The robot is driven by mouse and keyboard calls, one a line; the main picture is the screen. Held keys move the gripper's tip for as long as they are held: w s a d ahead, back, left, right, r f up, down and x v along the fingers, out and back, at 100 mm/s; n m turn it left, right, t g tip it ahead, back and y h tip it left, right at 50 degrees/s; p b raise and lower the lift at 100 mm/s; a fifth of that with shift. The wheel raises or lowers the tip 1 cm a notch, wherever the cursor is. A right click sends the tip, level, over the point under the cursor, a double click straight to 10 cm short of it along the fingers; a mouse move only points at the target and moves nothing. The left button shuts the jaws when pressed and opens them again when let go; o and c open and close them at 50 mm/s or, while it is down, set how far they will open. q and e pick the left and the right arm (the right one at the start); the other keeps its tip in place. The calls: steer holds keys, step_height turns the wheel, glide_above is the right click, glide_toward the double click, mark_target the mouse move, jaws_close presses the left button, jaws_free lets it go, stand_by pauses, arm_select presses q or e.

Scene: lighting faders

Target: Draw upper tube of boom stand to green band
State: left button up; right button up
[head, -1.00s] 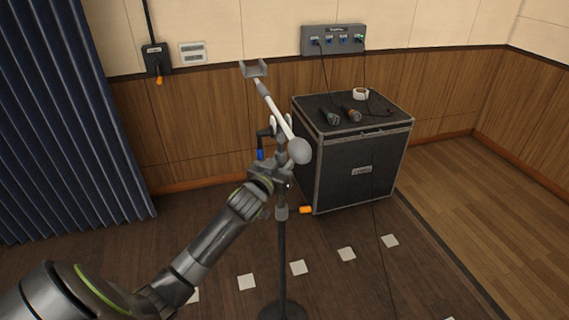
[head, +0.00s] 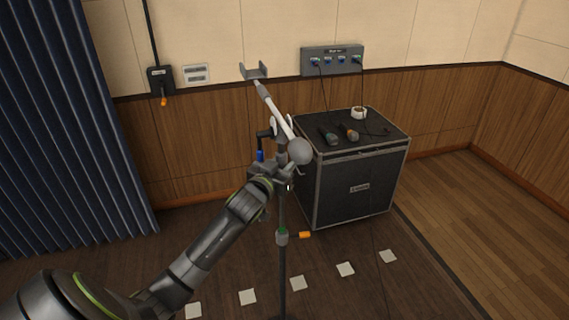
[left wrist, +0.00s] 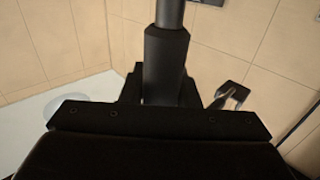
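The boom stand rises in the middle of the head view, with its dark upper tube (head: 283,212) above a grey collar (head: 282,239) that has an orange lever (head: 304,235). A green band (head: 282,230) shows at the collar's top edge. My left gripper (head: 270,174) is shut around the upper tube, below the boom joint. The left wrist view shows a dark sleeve (left wrist: 165,60) standing up from between the gripper's parts; the fingertips are hidden there. The white boom arm (head: 275,110) slants from a cradle (head: 255,71) to a round grey weight (head: 299,151). My right gripper is out of view.
A black case (head: 355,185) stands right behind the stand, with two microphones and a tape roll (head: 358,113) on top. A blue curtain (head: 70,120) hangs at the left. White floor marks (head: 297,283) lie around the stand's foot.

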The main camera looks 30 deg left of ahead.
arm_select(q)
steer(key=o, duration=0.4)
steer(key=shift+r, duration=0.1)
steer(key=shift+s+f, duration=0.25)
steer(key=shift+s, duration=0.2)
steer(key=s+d+b, duration=0.1)
steer(key=s+b, duration=0.3)
steer(key=s, duration=1.2)
steer(key=shift+s+d, duration=0.15)
steer(key=shift+s, duration=0.1)
